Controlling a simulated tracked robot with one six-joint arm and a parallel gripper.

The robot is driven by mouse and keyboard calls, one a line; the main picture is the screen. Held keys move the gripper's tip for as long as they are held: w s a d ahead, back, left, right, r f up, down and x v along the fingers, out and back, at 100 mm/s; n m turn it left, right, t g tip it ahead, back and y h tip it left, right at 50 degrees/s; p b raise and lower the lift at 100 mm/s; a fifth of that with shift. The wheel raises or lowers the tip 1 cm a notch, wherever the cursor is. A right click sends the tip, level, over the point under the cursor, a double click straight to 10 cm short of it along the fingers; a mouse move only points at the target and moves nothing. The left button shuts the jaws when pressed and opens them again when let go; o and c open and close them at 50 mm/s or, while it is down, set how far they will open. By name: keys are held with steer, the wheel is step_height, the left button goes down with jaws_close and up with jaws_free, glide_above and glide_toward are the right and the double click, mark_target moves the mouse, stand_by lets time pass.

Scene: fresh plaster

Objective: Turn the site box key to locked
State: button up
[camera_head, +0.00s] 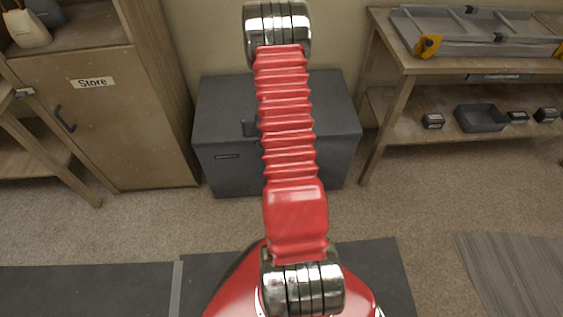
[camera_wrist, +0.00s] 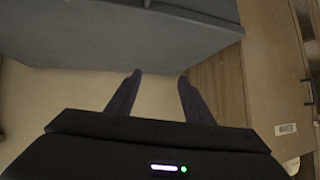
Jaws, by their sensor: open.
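The site box (camera_head: 225,110) is a dark grey chest on the floor against the wall, partly hidden behind my red arm in the head view. No key can be made out clearly in either view. In the wrist view my gripper (camera_wrist: 159,80) is open with nothing between its fingers. A large grey-blue surface, apparently the box (camera_wrist: 120,35), fills the top of that view, beyond the fingertips.
A wooden cabinet (camera_head: 115,115) marked Store stands left of the box; it also shows at the right of the wrist view (camera_wrist: 265,70). A wooden bench (camera_head: 400,105) with a grey tray (camera_head: 480,50) and small bins stands right. Carpet in front is clear.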

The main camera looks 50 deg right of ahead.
steer(key=s+f+m+t+h, duration=0.1)
steer(key=s+f+m+h, duration=0.2)
steer(key=s+f, duration=1.5)
step_height(320, 180, down, 4)
steer(key=m, duration=0.3)
steer(key=shift+s+a+f+t, duration=0.15)
steer(key=shift+s+a+t, duration=0.15)
steer(key=shift+t, duration=0.1)
steer(key=shift+w, duration=0.1)
steer(key=x, duration=1.3)
steer(key=shift+w+d+f, duration=0.2)
steer(key=shift+d, duration=0.05)
steer(key=shift+c, duration=0.5)
steer(key=c, duration=0.9)
steer(key=shift+c, duration=0.2)
